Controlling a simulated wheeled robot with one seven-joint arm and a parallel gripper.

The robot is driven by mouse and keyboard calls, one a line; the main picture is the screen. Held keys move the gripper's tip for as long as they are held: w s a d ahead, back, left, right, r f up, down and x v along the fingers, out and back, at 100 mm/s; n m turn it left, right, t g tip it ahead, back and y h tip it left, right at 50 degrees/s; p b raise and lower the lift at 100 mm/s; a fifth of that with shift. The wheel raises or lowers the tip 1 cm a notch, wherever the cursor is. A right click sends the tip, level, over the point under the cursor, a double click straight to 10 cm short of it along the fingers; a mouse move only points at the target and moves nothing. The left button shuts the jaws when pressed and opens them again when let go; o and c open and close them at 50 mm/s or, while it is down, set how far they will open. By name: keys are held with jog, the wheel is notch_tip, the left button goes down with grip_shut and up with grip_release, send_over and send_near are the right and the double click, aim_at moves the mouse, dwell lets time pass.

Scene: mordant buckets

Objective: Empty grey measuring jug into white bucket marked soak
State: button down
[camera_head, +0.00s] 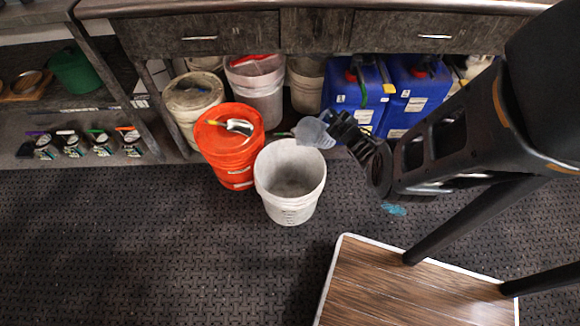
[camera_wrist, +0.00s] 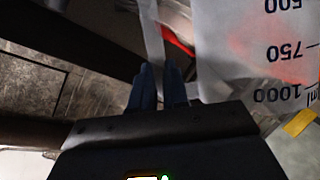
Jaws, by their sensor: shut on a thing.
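The grey translucent measuring jug (camera_head: 314,132) is tilted above the back right rim of the open white bucket (camera_head: 290,206). My gripper (camera_head: 341,124) is shut on the jug, to the right of its body. In the wrist view, my gripper's dark fingertips (camera_wrist: 158,88) close on the pale handle strip, and the jug's wall (camera_wrist: 255,60) shows at the right with black scale numbers. The bucket stands upright on the floor, and its visible inside looks pale and empty. Any marking on it is too small to read. I cannot tell whether liquid is in the jug.
An orange lidded bucket (camera_head: 232,160) with a scoop on top stands close left of the white bucket. More buckets and blue jerrycans (camera_head: 355,95) stand under the bench behind. A wooden-topped platform (camera_head: 420,290) is at the front right. Dark floor is clear at the left.

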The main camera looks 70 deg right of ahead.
aim_at(323, 126)
jog(key=shift+w+a+r, duration=0.1)
jog(key=shift+r, duration=0.05)
jog(key=shift+w+a+f+n+h+b, duration=0.45)
jog(key=shift+a+f+n+b, duration=0.25)
jog(key=shift+b, duration=0.85)
jog(key=shift+w+a+f+n+h+b, duration=0.35)
jog(key=shift+w+a+f+n+b, duration=0.25)
jog(key=shift+b, duration=0.95)
dwell(4.0)
jog(key=shift+a, duration=0.25)
dwell(0.5)
